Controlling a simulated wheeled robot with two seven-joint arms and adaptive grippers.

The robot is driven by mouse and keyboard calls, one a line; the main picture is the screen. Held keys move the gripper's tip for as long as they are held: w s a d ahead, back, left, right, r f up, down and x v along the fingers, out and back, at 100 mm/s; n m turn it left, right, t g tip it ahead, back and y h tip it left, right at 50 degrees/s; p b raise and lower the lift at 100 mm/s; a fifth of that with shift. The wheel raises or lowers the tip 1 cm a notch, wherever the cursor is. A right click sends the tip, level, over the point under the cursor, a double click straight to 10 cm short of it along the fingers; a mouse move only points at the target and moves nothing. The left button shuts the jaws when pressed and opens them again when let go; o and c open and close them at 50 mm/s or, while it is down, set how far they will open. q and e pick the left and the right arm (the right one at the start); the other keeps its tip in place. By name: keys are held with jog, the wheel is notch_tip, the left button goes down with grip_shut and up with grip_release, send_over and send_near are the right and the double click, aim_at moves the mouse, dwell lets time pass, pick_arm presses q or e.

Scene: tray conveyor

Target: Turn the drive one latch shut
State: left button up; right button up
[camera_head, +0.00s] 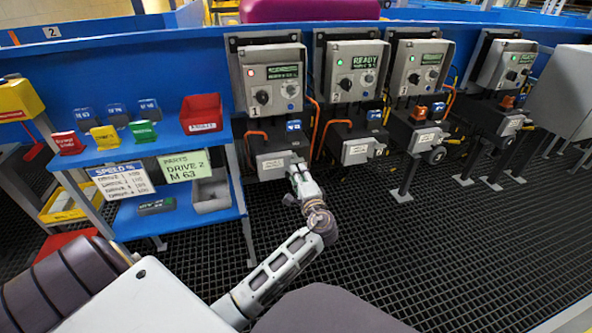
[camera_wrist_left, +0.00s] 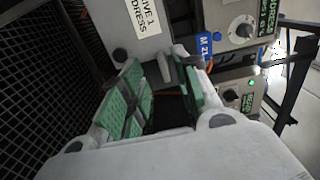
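The drive one unit (camera_head: 270,160) is a dark box with a grey, labelled front cover below panel 1. In the left wrist view its grey cover (camera_wrist_left: 112,25) carries a white label reading "DRIVE 1 ADDRESS". My left gripper (camera_head: 297,172) is at the right end of this cover. In the left wrist view its green-padded fingers (camera_wrist_left: 165,85) are apart, with a grey lever-like part, apparently the latch (camera_wrist_left: 168,70), between their tips. I cannot tell whether either pad touches it. In the head view the gripper hides the latch. My right gripper is out of view.
Panel 1 (camera_head: 270,75) shows a red light; panel 2 (camera_head: 353,72) shows green and "READY". More drive units (camera_head: 415,130) stand to the right. A blue shelf (camera_head: 160,142) with coloured tags and a red bin (camera_head: 201,114) stands left. The dark grid floor (camera_head: 400,260) is open in front.

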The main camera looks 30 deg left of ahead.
pick_arm(q)
jog(key=v, duration=0.6)
jog(key=shift+s, duration=0.1)
dwell(0.5)
